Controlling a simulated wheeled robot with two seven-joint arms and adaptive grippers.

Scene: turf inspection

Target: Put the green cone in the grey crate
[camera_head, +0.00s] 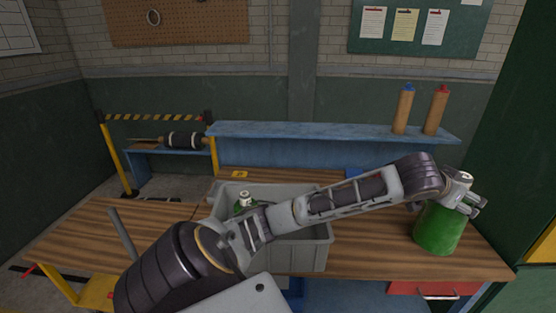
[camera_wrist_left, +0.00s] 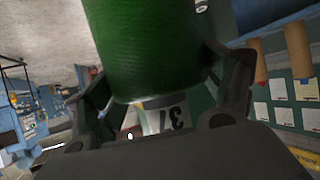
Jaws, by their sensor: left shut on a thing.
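The green cone (camera_head: 437,232) is upright over the right end of the wooden bench; I cannot tell whether its base touches the top. My left gripper (camera_head: 466,199) is shut on its upper part. In the left wrist view the green cone (camera_wrist_left: 150,45) fills the top middle between the two dark fingers (camera_wrist_left: 165,100). The grey crate (camera_head: 307,254) stands on the bench at the middle, left of the cone, partly hidden by my left arm. A green thing with a pale top (camera_head: 245,200) is inside it. My right gripper is not in view.
A blue shelf (camera_head: 300,131) runs behind the bench and bears two brown tubes, one blue-tipped (camera_head: 403,110) and one red-tipped (camera_head: 436,110). The wooden bench (camera_head: 370,252) is bare between crate and cone. A dark roller (camera_head: 182,140) lies at the back left.

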